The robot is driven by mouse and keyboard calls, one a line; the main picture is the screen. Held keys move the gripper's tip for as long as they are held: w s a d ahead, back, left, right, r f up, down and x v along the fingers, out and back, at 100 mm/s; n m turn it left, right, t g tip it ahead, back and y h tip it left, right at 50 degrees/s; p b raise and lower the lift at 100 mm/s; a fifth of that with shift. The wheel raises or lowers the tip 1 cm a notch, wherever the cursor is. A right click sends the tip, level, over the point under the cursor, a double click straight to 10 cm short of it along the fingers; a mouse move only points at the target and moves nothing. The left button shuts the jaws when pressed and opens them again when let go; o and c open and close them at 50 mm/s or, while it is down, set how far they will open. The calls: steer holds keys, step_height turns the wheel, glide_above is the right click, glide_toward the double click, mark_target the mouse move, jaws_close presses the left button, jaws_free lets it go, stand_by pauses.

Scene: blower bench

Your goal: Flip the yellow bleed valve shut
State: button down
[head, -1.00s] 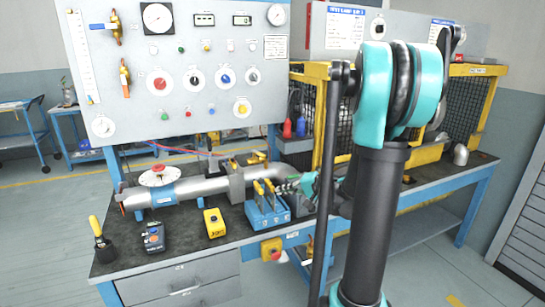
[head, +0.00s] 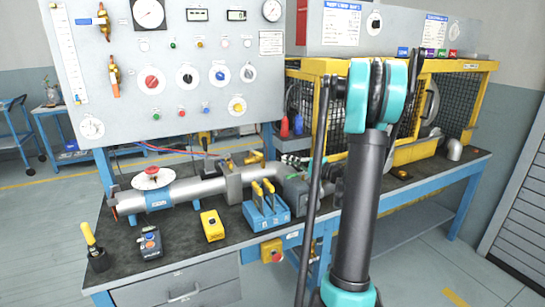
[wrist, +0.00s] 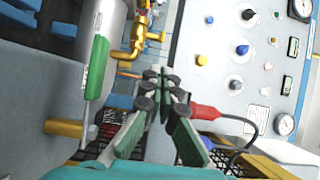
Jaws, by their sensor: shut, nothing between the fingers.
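My gripper (wrist: 161,80) is shut and empty in the wrist view, its green fingers together. In the head view it shows small (head: 291,159), behind my arm, above the right end of the bench pipe (head: 195,190). In the wrist view a yellow-brass fitting with a lever-like part (wrist: 143,38), which may be the bleed valve, is beyond and left of the fingertips, apart from them. Its lever position cannot be told. A grey cylinder with a green strip (wrist: 98,68) lies left of it. I cannot single out the bleed valve in the head view.
A blue rack with yellow-handled pieces (head: 266,215) stands before the pipe. The instrument panel (head: 140,120) rises behind. A yellow mesh cage (head: 335,75) is at right. A red connector with a black cable (wrist: 205,112) is close right of the fingers in the wrist view.

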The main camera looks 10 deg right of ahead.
mark_target(263, 155)
steer(key=x, duration=0.9)
steer(key=shift+w+a, duration=0.15)
steer(key=shift+a, duration=0.05)
steer(key=shift+s+a, duration=0.9)
steer(key=shift+s+f, duration=0.1)
steer(key=shift+s, duration=0.05)
